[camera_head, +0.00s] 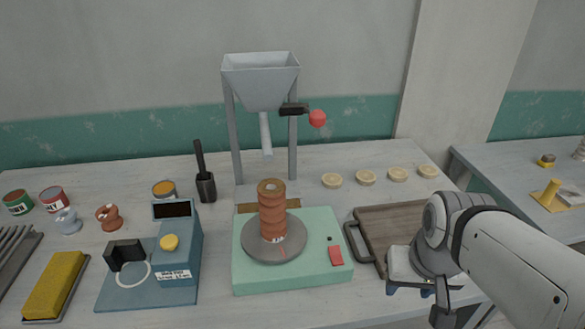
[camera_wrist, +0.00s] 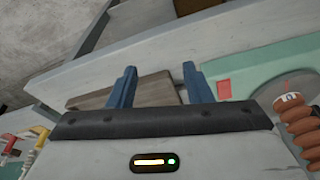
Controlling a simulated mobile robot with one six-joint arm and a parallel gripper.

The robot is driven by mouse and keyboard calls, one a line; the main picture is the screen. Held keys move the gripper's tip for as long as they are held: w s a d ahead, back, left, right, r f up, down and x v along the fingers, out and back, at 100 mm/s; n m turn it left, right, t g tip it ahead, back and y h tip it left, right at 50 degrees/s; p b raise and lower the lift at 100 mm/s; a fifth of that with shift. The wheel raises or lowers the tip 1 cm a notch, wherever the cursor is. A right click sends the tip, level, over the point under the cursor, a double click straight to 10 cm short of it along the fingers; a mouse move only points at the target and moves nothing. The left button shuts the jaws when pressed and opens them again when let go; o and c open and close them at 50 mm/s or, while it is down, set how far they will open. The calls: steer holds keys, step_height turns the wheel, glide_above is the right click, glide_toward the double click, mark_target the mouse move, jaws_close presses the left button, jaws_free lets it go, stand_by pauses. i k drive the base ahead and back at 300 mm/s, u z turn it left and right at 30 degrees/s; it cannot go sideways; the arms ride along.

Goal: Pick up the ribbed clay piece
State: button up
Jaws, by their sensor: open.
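The ribbed clay piece (camera_head: 272,215) is a reddish-brown stack of rounded ribs with a paler top. It stands upright on the round grey disc (camera_head: 250,249) of a mint-green machine (camera_head: 293,281). In the wrist view the ribbed piece (camera_wrist: 301,124) is at the right edge, partly cut off, with a small white tag. My gripper (camera_head: 410,290) is to the right of the machine, near the wooden board's front edge, apart from the piece. In the wrist view its two blue fingers (camera_wrist: 160,70) are spread, with nothing held between them.
A wooden board (camera_head: 403,226) with a dark handle lies right of the machine. A grey hopper (camera_head: 261,78) on legs stands behind it, with a red-knobbed lever (camera_head: 317,118). A blue device (camera_head: 178,253) is at left. Several pale discs (camera_head: 366,178) lie at the back right.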

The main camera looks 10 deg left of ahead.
mark_target(272, 196)
steer(key=u, duration=1.45)
steer(key=k, duration=0.95)
steer(key=z, duration=0.25)
steer(key=i, duration=1)
steer(key=z, duration=0.05)
